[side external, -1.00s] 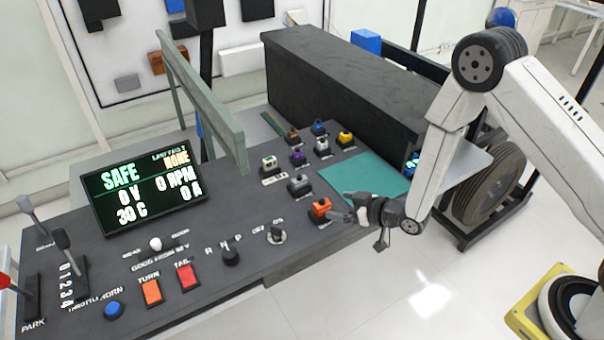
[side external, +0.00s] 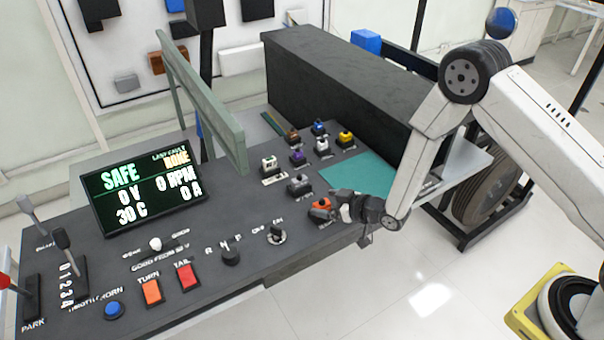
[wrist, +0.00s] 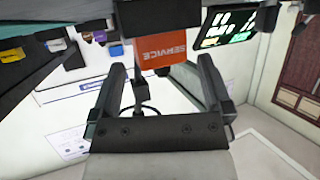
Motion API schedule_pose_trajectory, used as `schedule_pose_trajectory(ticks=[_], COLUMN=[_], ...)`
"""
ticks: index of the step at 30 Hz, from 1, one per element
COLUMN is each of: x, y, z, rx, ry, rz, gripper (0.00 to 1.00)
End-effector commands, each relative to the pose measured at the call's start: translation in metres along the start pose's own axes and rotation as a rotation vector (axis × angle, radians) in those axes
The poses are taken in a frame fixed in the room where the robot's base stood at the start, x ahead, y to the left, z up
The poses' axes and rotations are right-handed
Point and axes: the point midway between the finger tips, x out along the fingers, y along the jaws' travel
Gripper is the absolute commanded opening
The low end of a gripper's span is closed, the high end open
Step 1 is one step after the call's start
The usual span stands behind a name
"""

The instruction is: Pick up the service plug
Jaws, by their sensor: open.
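The service plug (side external: 319,204) is an orange-red block at the right front edge of the dark console. In the wrist view, the plug (wrist: 163,50) shows its "SERVICE" lettering and sits between the lines of the two fingers, with its upper part near the top of the picture. My gripper (side external: 334,208) is right at the plug, reaching in from the right and partly covering it. In the wrist view my gripper (wrist: 162,66) is open, with a finger on each side of the plug and gaps visible. I cannot tell whether the fingertips reach fully around it.
A grey plug (side external: 300,185) stands just behind the service plug, with other coloured plugs (side external: 323,146) farther back. A teal mat (side external: 357,172) lies to the right, bare where visible. A key switch (side external: 276,233) is to the left front. A tall black box (side external: 345,95) stands behind.

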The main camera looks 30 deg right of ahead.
Motion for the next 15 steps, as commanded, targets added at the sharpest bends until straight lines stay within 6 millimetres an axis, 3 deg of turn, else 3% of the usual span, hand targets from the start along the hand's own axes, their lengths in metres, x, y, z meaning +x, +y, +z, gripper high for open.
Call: schedule_pose_trajectory(ticks=[7,15], x=[0.025,0.035], y=[-0.002,-0.002], z=[-0.002,-0.001], rx=[0.0,0.0], ry=[0.001,-0.001], rz=[-0.001,0.0], gripper=[1.0,1.0])
